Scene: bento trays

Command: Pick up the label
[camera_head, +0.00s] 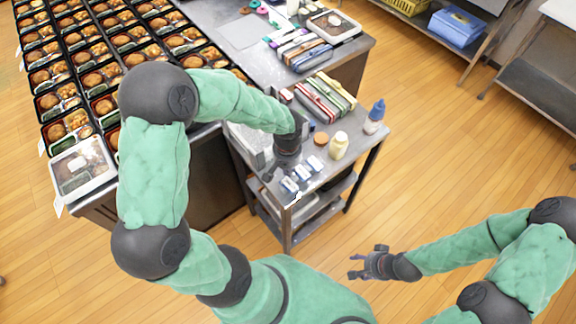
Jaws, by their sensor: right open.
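Which item is the label is unclear at this size. Several small white-and-blue pieces (302,173) lie in a row on the small steel cart (350,160). A pale, stack-like item (246,140) sits at the cart's left side, partly covered by my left arm. My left gripper (276,173) points down over the cart's left front part, close to the small pieces. Its fingers are mostly hidden by the wrist, and I cannot tell whether they touch anything. My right gripper (359,265) is open and empty in front of the cart, above the floor.
The cart also bears a cream bottle (339,146), a blue-capped bottle (375,116), a round brown item (321,138) and striped bundles (325,97). Many filled bento trays (90,80) cover the table at left. A lidded tray (82,168) stands at its near corner. Floor at right is clear.

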